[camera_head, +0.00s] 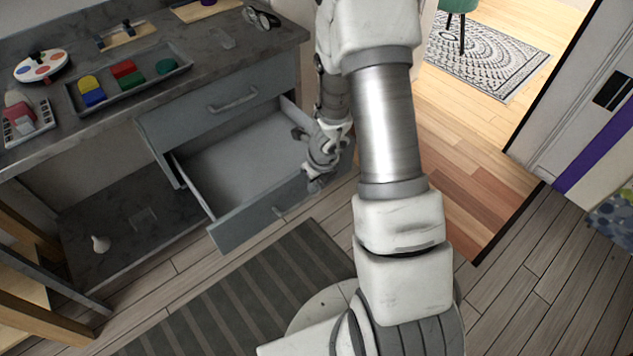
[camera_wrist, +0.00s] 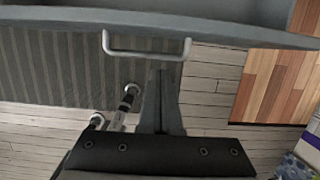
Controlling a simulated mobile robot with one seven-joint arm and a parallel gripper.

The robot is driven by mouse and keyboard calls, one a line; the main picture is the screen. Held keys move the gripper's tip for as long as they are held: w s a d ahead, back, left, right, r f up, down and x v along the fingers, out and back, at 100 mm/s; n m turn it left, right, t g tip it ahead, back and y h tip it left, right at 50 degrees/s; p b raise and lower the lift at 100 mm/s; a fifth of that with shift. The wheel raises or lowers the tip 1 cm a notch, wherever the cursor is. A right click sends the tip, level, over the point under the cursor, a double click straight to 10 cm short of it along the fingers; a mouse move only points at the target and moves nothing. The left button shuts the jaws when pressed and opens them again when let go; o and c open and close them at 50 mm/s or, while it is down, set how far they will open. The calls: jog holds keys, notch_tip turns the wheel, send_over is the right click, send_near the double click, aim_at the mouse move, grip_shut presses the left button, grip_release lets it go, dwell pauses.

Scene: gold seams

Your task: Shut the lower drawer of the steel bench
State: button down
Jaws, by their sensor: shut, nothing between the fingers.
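The steel bench (camera_head: 268,42) stands at the left in the head view. Its lower drawer (camera_head: 240,165) is pulled well out, and its grey interior looks empty. The drawer's front panel crosses the top of the wrist view (camera_wrist: 230,30), with a pale bar handle (camera_wrist: 120,52) on it. My gripper (camera_head: 316,186) is near the right part of the drawer front, partly hidden by my own arm. In the wrist view my gripper (camera_wrist: 160,74) is shut and empty, its tips just below the handle in the picture. I cannot tell whether they touch.
The upper drawer (camera_head: 205,112) is shut. A tray of coloured blocks (camera_head: 150,85) and a paint palette (camera_head: 42,65) lie on the bench top. A striped mat (camera_head: 250,300) covers the floor before the bench. Wooden floor is clear at right.

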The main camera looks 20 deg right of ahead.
jog(key=shift+w+a+r+p, duration=0.1)
jog(key=shift+w+a+p, duration=0.15)
jog(key=shift+w+p, duration=0.35)
jog(key=shift+w+a+r+p, duration=0.1)
jog(key=shift+w+a+p, duration=0.1)
jog(key=shift+w+p, duration=0.35)
jog(key=shift+w+a+f, duration=0.15)
jog(key=shift+w, duration=0.6)
jog(key=shift+w+p, duration=0.1)
jog(key=shift+p, duration=0.25)
